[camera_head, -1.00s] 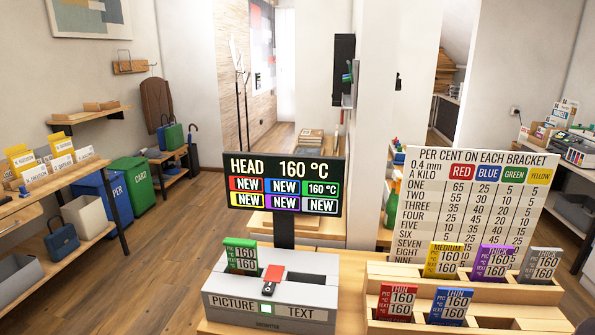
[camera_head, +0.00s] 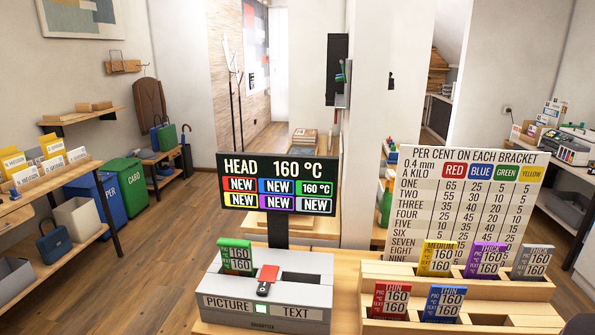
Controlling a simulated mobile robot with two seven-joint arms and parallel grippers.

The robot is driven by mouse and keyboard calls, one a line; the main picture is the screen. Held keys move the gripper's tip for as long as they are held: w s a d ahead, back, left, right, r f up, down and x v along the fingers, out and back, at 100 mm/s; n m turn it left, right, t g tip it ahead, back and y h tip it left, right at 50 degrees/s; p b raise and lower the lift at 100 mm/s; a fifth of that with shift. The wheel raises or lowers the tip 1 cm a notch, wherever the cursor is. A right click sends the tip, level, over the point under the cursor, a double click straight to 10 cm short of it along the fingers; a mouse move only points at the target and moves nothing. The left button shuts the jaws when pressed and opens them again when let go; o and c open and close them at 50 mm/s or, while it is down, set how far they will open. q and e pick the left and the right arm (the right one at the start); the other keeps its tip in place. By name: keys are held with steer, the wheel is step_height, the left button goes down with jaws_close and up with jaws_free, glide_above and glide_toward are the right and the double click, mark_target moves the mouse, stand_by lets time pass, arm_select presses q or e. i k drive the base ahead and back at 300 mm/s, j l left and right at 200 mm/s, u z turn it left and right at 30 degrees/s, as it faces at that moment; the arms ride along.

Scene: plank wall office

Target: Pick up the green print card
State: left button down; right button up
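The green print card (camera_head: 236,256) stands upright, leaning slightly, in the left slot of a grey box (camera_head: 215,283) labelled PICTURE and TEXT. Its face reads 160. My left gripper is not in view. A dark shape (camera_head: 580,325) pokes in at the bottom right corner and may be part of my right gripper; its fingers cannot be made out. Nothing of mine touches the card.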

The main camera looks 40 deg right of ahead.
mark_target(237, 259)
steer(key=z, duration=0.35)
steer(key=i+j+z, duration=0.2)
steer(key=z, duration=0.3)
steer(key=i+j+z, duration=0.15)
steer(key=j+z, duration=0.3)
steer(key=i+j+z, duration=0.2)
steer(key=j, duration=0.15)
steer(key=j+z, duration=0.2)
steer(key=j, duration=0.6)
steer(key=i+j+z, duration=0.1)
steer(key=j, duration=0.35)
